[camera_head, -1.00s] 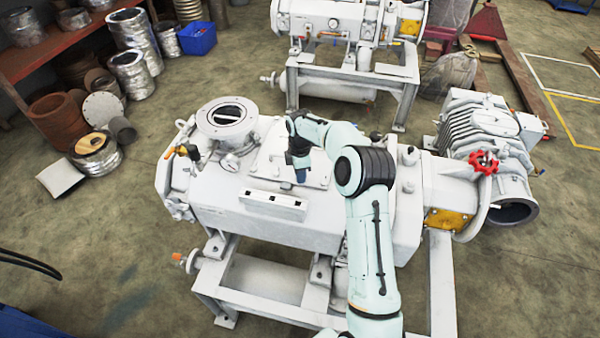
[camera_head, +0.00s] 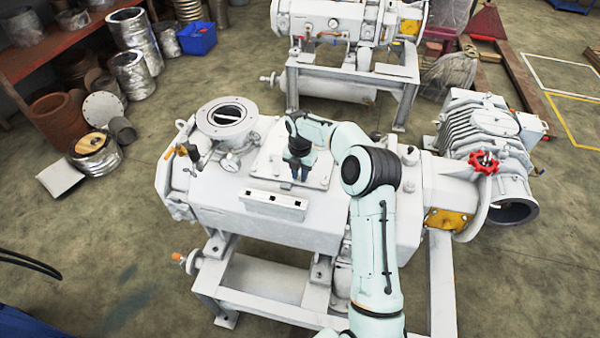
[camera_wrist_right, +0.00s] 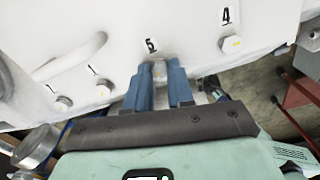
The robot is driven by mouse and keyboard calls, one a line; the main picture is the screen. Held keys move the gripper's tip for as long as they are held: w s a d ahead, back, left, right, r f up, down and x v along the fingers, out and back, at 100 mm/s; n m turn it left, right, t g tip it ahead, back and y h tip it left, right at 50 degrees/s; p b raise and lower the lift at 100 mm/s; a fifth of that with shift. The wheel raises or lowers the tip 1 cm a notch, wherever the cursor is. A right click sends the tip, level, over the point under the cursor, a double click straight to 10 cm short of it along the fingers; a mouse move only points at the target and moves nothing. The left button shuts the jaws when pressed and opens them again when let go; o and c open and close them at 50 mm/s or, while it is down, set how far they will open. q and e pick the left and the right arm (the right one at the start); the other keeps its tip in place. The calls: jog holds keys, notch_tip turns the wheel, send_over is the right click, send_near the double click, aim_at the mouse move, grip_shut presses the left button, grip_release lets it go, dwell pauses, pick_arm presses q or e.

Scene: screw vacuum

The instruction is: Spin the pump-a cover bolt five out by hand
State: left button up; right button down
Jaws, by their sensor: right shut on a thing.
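The near pump (camera_head: 330,228) is a large pale grey machine on a steel frame, with a flat cover plate (camera_head: 322,176) on its top. My right gripper (camera_head: 299,172) points down at this cover, its arm coming in from below right. In the right wrist view, its two blue fingers (camera_wrist_right: 160,80) are shut on cover bolt five (camera_wrist_right: 159,68), one finger on each side of the head. The label 5 (camera_wrist_right: 151,45) is just beyond it. Bolt four (camera_wrist_right: 231,44) sits to the right under its label 4 (camera_wrist_right: 227,16). My left gripper is not in view.
Other bolts (camera_wrist_right: 64,101) sit left of the fingers, near a raised handle-like bar (camera_wrist_right: 75,55). A white block (camera_head: 274,203) lies near the cover's front. A second pump (camera_head: 345,20) is behind.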

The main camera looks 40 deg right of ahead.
aim_at(299, 177)
jog(key=shift+s+a+f+n, duration=0.1)
jog(key=shift+f+n, duration=0.1)
jog(key=shift+n, duration=0.35)
jog(key=shift+s+a+f+n, duration=0.1)
jog(key=shift+f+n, duration=0.05)
jog(key=shift+n, duration=0.4)
jog(key=shift+d, duration=0.1)
jog(key=c, duration=1)
grip_release()
jog(key=shift+r, duration=0.15)
jog(key=shift+w, duration=0.25)
notch_tip(299, 177, up, 14)
jog(key=shift+f, duration=0.25)
